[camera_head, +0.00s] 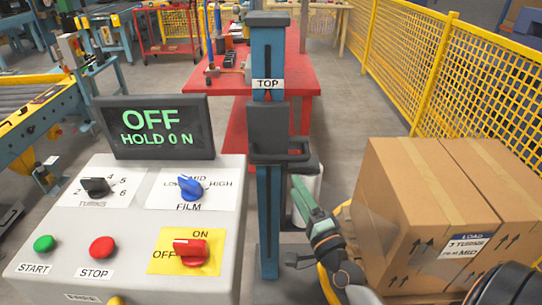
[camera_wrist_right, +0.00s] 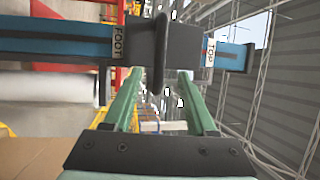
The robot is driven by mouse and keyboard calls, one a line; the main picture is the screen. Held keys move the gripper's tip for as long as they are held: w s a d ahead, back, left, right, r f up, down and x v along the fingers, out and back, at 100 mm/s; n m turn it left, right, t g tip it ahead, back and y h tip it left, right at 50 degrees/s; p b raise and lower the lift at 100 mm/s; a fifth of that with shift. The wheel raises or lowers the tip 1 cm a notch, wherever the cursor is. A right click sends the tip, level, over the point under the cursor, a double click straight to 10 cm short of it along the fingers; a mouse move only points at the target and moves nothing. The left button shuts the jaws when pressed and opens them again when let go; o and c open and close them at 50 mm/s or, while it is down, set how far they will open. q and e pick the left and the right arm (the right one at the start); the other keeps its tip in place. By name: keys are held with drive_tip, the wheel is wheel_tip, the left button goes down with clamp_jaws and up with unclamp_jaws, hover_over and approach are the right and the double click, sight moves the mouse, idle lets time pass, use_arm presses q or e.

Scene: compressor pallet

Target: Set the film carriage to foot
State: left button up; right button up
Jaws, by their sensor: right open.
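The film carriage (camera_head: 268,128) is a dark grey block on an upright blue mast (camera_head: 268,215). It sits below the TOP label (camera_head: 267,84). In the right wrist view the mast lies sideways, and the carriage (camera_wrist_right: 193,45) shows between the FOOT label (camera_wrist_right: 118,42) and the TOP label (camera_wrist_right: 210,53). A dark handle bar (camera_wrist_right: 160,55) stands out from the carriage. My right gripper (camera_head: 297,182) is just below and right of the carriage in the head view. Its green fingers (camera_wrist_right: 162,78) are apart, with the bar's end in line with the gap; contact cannot be told. My left gripper is out of view.
A control panel (camera_head: 135,185) with knobs and buttons stands left of the mast; its screen (camera_head: 155,128) reads OFF, HOLD 0 N. A white film roll (camera_head: 312,183) is behind my right gripper. Cardboard boxes (camera_head: 415,215) stand at right, before a yellow fence (camera_head: 440,65).

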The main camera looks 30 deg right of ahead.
sight(279, 158)
drive_tip(key=p+x, duration=0.1)
drive_tip(key=x, duration=1)
drive_tip(key=shift+w, duration=0.2)
clamp_jaws()
idle(1.0)
